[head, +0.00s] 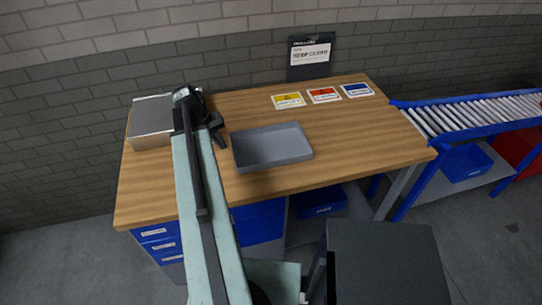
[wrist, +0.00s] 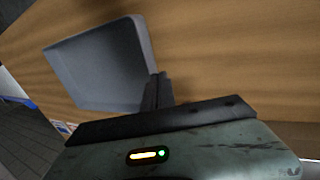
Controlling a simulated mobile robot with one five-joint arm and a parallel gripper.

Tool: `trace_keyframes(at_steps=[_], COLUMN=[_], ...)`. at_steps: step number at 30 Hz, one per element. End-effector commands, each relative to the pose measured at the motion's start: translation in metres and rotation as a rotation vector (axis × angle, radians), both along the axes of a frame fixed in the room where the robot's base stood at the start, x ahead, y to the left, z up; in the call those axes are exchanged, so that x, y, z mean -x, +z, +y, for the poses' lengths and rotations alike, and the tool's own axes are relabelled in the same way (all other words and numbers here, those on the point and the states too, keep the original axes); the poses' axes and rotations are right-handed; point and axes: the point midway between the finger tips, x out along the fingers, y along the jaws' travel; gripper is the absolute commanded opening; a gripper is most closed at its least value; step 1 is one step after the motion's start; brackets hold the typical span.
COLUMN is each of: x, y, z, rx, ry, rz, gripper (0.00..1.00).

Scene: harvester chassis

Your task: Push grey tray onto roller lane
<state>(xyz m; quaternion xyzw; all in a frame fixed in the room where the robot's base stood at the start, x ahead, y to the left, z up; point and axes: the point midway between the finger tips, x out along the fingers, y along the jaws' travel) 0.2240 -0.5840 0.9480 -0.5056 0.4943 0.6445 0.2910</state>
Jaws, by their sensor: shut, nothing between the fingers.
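The grey tray (head: 271,148) lies flat and empty near the middle of the wooden table (head: 365,130). The roller lane (head: 470,113), with pale rollers in a blue frame, joins the table's right end. My gripper (head: 220,138) is at the tray's left side, low over the table. In the wrist view the shut fingers (wrist: 157,92) are empty and stand close beside the tray (wrist: 100,65). I cannot tell whether they touch it. The arm hides part of the table left of the tray.
A metal-topped box (head: 151,120) stands at the table's left end. Yellow, red and blue label cards (head: 323,95) lie along the back edge. The table between the tray and the roller lane is clear. Blue bins (head: 319,201) sit below the table.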

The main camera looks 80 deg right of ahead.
Motion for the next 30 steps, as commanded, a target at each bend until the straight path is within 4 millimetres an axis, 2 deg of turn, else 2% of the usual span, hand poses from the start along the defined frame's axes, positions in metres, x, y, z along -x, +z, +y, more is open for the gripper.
trace_keyframes(at_steps=[1, 6, 17, 30], x=[0.0, 0.0, 0.002, 0.042], y=[-0.017, -0.03, -0.028, -0.03], z=[0.0, 0.0, -0.001, -0.017], rx=[0.0, 0.0, 0.0, 0.0], ry=[0.0, 0.0, -0.002, -0.003], rz=[0.0, 0.0, 0.0, 0.0], gripper=[0.0, 0.0, 0.0, 0.0])
